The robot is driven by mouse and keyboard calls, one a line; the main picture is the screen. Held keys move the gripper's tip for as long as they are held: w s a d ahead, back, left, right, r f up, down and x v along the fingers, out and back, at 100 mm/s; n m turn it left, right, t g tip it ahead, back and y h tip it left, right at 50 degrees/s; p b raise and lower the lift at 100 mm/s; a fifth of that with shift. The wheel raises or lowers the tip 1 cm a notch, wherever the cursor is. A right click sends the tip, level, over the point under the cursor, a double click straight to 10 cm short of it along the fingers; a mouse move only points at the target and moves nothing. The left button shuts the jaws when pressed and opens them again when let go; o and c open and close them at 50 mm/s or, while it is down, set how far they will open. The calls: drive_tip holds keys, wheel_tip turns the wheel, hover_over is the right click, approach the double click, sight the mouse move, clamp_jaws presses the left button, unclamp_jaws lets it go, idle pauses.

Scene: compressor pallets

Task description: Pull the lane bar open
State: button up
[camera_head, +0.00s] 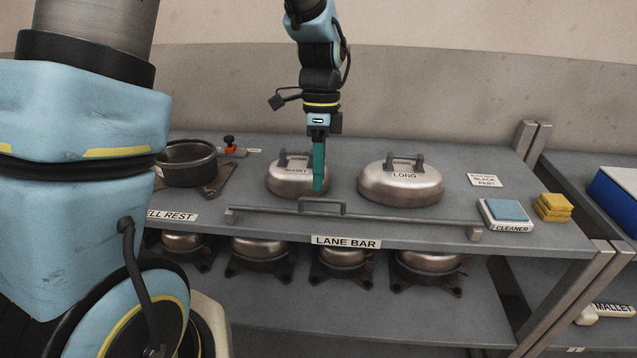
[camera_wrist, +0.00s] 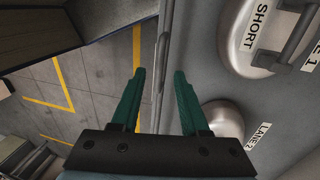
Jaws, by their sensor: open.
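The lane bar (camera_head: 400,222) is a long grey bar along the front edge of the shelf top, on end brackets, with a small raised handle (camera_head: 322,207) left of its middle. A "LANE BAR" label (camera_head: 346,242) is on the edge below it. My gripper (camera_head: 319,188) points down with green fingers, just above the handle in the head view. In the wrist view my gripper (camera_wrist: 160,73) is open and empty, and the handle (camera_wrist: 161,65) shows between and beyond the fingertips. Whether the fingers reach down around it I cannot tell.
Two domed lids, marked SHORT (camera_head: 292,183) and LONG (camera_head: 402,184), stand behind the bar. A dark pot (camera_head: 187,166) is at left, a cleaner pad (camera_head: 507,213) and yellow sponges (camera_head: 554,206) at right. Several compressors sit on the lower shelf (camera_head: 330,315). Floor in front is clear.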

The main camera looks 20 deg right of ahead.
drive_tip(key=shift+s+a+f, duration=0.1)
drive_tip(key=shift+s+f, duration=0.1)
drive_tip(key=shift+f, duration=0.65)
drive_tip(key=shift+s+a+f, duration=0.1)
drive_tip(key=shift+s+f, duration=0.05)
drive_tip(key=shift+f, duration=0.7)
drive_tip(key=shift+d, duration=0.1)
clamp_jaws()
